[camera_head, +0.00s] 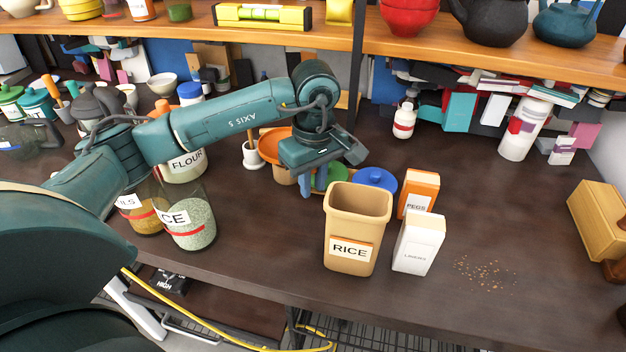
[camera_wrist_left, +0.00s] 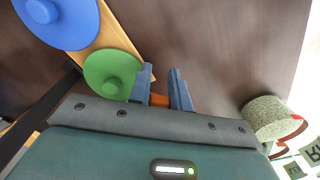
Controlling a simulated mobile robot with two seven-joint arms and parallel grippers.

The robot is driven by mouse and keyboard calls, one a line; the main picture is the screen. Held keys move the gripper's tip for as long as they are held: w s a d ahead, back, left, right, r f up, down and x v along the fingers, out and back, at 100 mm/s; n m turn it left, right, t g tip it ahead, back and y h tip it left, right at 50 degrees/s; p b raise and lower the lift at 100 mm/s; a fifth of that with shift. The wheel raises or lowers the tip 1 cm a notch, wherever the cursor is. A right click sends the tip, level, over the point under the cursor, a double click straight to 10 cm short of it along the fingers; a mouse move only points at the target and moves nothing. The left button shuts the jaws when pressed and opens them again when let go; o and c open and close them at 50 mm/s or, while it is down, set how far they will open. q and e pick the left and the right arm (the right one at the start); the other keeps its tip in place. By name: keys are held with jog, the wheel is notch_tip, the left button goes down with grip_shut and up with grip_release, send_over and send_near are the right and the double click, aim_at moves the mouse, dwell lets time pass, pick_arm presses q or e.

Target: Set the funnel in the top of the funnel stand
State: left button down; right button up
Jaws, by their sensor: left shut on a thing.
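The orange funnel (camera_head: 272,146) shows its wide round top just left of my left gripper (camera_head: 320,178), which partly covers it. In the left wrist view, my left gripper (camera_wrist_left: 164,92) is shut with a small orange part (camera_wrist_left: 160,100) between its blue fingers. The gripper body hides the rest there. A tan part (camera_head: 285,175) shows below the orange top; I cannot tell whether it touches. A wooden board (camera_wrist_left: 121,38) bears a green disc (camera_wrist_left: 110,74) and a blue disc (camera_wrist_left: 62,18), both knobbed. I cannot make out the funnel stand clearly. My right gripper is not in view.
A tan RICE container (camera_head: 357,215), an orange PEGS box (camera_head: 418,190) and a white box (camera_head: 418,242) stand right of the gripper. A glass rice jar (camera_head: 192,226) stands left. Crumbs (camera_head: 483,271) lie at the right. The front middle table (camera_head: 265,250) is clear.

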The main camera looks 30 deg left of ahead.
pick_arm(q)
jog(key=shift+s+d+f, duration=0.15)
jog(key=shift+d+f, duration=0.05)
jog(key=shift+f, duration=0.15)
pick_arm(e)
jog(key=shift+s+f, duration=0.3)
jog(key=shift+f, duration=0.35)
pick_arm(q)
jog(key=c, duration=1.2)
grip_release()
jog(key=shift+d+b, duration=0.1)
jog(key=shift+b, duration=0.2)
jog(key=shift+r+p, duration=0.4)
jog(key=shift+r, duration=0.05)
notch_tip(320, 180, up, 8)
jog(key=p, duration=0.4)
jog(key=shift+f, duration=0.15)
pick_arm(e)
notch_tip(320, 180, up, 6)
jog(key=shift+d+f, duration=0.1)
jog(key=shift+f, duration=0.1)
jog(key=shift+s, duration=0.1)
